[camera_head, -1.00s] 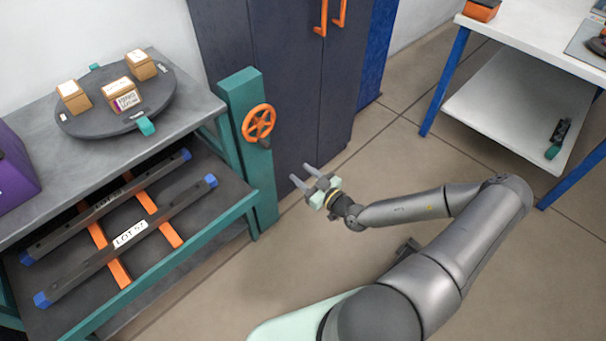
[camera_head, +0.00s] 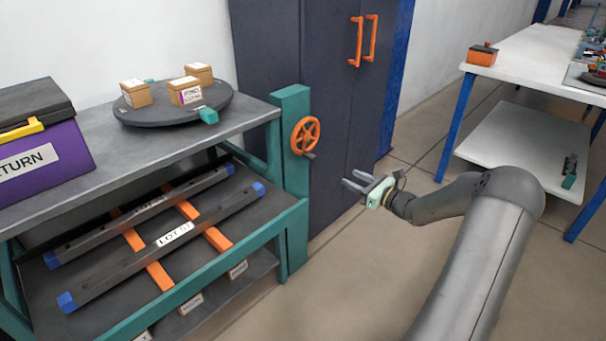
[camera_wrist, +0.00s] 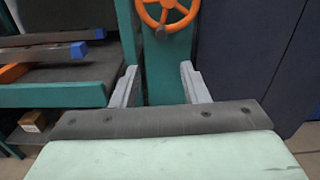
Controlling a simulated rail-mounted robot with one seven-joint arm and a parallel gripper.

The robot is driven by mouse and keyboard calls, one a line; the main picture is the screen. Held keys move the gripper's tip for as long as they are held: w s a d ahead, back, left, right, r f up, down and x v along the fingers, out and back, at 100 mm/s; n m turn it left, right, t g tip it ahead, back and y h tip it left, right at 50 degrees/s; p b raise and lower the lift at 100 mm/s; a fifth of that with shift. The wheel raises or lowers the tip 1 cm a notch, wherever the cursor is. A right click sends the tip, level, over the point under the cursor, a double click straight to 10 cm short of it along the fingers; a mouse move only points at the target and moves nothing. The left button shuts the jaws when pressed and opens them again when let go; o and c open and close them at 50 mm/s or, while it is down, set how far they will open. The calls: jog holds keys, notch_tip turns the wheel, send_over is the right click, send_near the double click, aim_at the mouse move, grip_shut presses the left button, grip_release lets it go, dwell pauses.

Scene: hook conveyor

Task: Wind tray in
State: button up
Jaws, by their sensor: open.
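The tray (camera_head: 240,232) is a dark shelf with a teal front rail, below the grey bench top. It carries two dark bars with blue ends, one labelled LOT 57 (camera_head: 165,248), lying across orange strips. An orange handwheel (camera_head: 305,135) with a dark crank knob is mounted on the teal post (camera_head: 291,200) at the tray's right end. The handwheel also shows at the top of the wrist view (camera_wrist: 166,10). My gripper (camera_head: 356,180) is open and empty, to the right of the wheel and lower in the head view. In the wrist view its fingers (camera_wrist: 160,85) point toward the post below the wheel, apart from it.
A dark turntable (camera_head: 180,108) with several small boxes stands on the bench top, beside a purple bin (camera_head: 45,160). A dark cabinet (camera_head: 330,70) with orange handles stands behind the post. A white table (camera_head: 535,60) is at right. Floor between is clear.

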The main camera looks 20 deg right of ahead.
aim_at(315, 159)
jog(key=b+x, duration=0.2)
jog(key=x, duration=1.5)
jog(key=shift+w, duration=0.2)
jog(key=shift+d, duration=0.1)
jog(key=shift+c, duration=0.3)
grip_shut()
